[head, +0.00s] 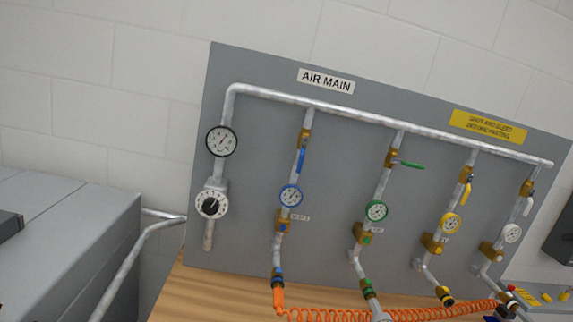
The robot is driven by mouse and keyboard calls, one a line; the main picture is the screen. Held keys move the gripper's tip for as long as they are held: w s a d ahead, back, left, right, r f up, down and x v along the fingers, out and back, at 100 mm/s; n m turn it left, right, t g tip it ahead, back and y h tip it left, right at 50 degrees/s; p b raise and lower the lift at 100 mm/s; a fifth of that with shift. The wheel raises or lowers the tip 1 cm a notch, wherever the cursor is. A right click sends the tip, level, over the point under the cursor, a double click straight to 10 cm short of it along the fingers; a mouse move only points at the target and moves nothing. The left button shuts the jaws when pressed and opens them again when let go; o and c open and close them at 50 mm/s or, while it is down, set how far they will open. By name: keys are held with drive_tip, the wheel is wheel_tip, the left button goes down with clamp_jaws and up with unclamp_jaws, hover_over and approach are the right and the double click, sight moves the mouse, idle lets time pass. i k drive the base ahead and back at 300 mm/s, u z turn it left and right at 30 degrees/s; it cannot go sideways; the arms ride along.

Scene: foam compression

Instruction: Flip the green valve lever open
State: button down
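The green valve lever (411,165) is in the head view, right of centre, on a brass valve (391,159) in the third pipe drop from the left. The lever sticks out to the right, roughly crosswise to its pipe. Below it on the same drop are a green-rimmed gauge (376,211) and a brass fitting (364,233). My gripper is not visible in this view, so its place relative to the lever cannot be told.
The grey panel (330,235) also carries a blue lever (301,160), yellow lever (466,193) and white lever (528,206), each lying along its pipe. An orange coiled hose (340,313) lies on the wooden bench (215,285). A grey cabinet (70,240) and metal rail (128,262) stand left.

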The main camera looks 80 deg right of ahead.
sight(415, 166)
drive_tip(key=z, duration=2.75)
drive_tip(key=k, duration=1.4)
drive_tip(key=u, duration=0.5)
drive_tip(key=i, duration=1.9)
drive_tip(key=z, duration=0.35)
